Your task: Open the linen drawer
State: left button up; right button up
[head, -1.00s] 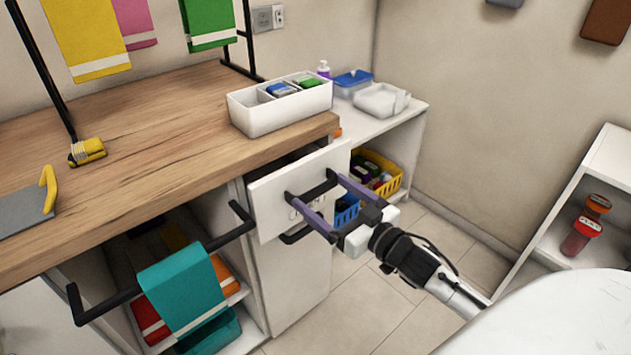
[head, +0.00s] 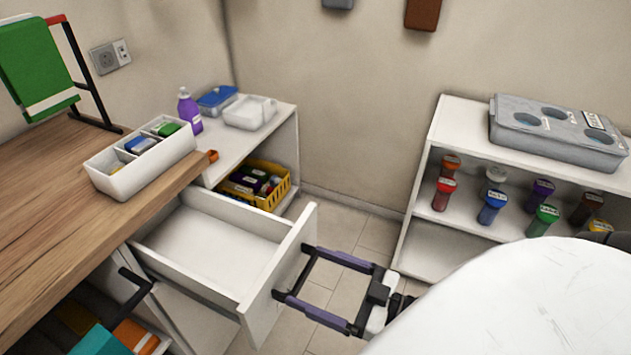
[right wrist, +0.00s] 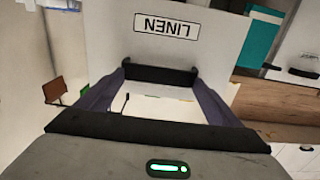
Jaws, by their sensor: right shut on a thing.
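The linen drawer (head: 215,243) is pulled well out from under the wooden counter, and its white inside looks empty. Its white front (head: 262,318) faces my right arm. In the right wrist view the front carries an upside-down LINEN label (right wrist: 180,25). My right gripper (head: 294,273) is at the drawer front, shut on the dark bar handle (right wrist: 160,76), with a purple-sided finger at each end of it. My left gripper is out of view.
A white divided box (head: 140,165) stands on the wooden counter (head: 70,210). A yellow basket (head: 258,186) sits in the white shelf behind the drawer. A white shelf unit with several coloured jars (head: 490,205) stands right. Floor (head: 345,220) between is clear.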

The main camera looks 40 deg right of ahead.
jog(key=shift+s+d, duration=0.1)
jog(key=shift+s, duration=0.1)
jog(key=o, duration=1.4)
jog(key=shift+c, duration=0.2)
jog(key=v, duration=1)
jog(key=shift+s, duration=0.15)
